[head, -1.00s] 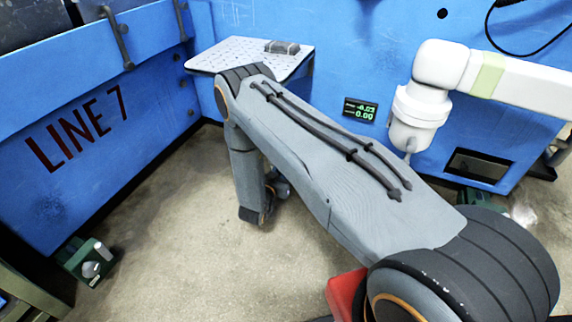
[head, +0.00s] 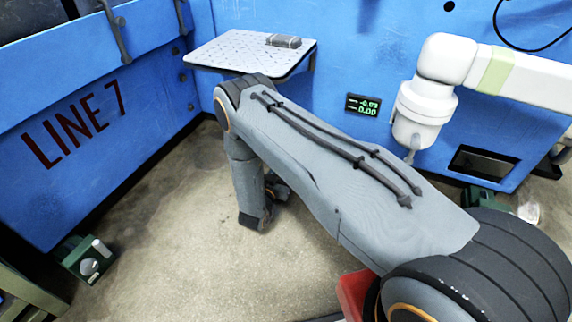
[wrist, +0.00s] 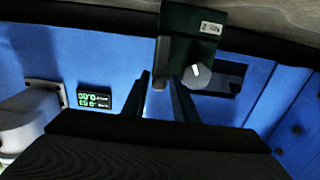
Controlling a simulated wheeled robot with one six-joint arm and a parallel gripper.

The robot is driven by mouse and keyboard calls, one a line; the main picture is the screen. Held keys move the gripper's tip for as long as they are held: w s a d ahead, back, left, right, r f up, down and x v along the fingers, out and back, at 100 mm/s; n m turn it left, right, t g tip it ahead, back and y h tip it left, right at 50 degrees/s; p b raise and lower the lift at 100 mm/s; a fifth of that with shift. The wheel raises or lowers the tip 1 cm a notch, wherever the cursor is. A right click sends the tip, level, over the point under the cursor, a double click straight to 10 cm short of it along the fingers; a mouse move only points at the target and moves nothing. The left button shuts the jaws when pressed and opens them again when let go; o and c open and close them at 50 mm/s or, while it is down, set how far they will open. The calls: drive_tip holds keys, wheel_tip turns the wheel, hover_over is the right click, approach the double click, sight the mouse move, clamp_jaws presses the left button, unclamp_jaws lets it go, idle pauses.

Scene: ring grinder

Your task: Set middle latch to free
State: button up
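My gripper (wrist: 160,84) points toward the box. Its two dark fingers are apart with blue wall showing between them, and nothing is held. The right finger is close to the knob; contact cannot be told. In the head view this latch is not clearly visible and my arm covers much of the middle.
Other green knob boxes stand at the left (head: 90,260) and right (head: 497,203). A blue wall panel marked LINE 7 (head: 75,128) is at left. A perforated shelf (head: 235,48), a small display (head: 362,105) and a white robot arm (head: 428,95) are behind. Bare floor (head: 190,235) lies between.

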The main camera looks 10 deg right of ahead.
drive_tip(key=p+v, duration=0.3)
drive_tip(key=v, duration=0.4)
drive_tip(key=shift+s+a, duration=0.2)
drive_tip(key=shift+s, duration=0.15)
